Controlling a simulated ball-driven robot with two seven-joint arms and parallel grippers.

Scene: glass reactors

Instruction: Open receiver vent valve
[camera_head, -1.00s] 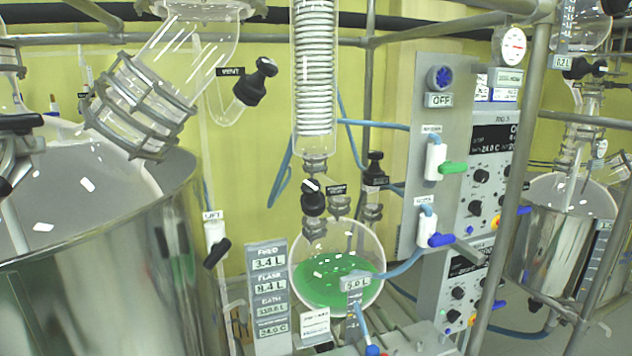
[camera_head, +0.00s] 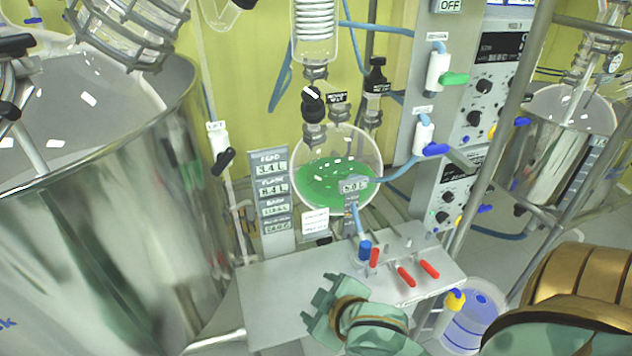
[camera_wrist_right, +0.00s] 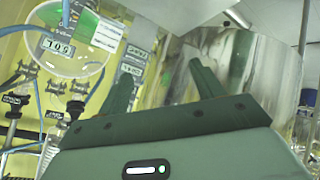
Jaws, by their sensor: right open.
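The receiver flask (camera_head: 338,190) with green liquid hangs at the centre of the head view. Above it are a black-knobbed valve (camera_head: 312,103) on its left neck and another black-capped valve (camera_head: 376,77) on its right. Their small labels are too blurred to read, so I cannot tell which is the vent. My right gripper (camera_head: 316,299) is open and empty, below the flask and over the grey bench. In the wrist view the flask (camera_wrist_right: 62,45) is at upper left, beside my open fingers (camera_wrist_right: 163,82); black valve parts show at lower left. My left gripper is not in view.
A large steel vessel (camera_head: 110,230) stands at left. A control panel (camera_head: 480,95), metal posts and blue hoses stand at right. A blue-white container (camera_head: 468,318) is at lower right.

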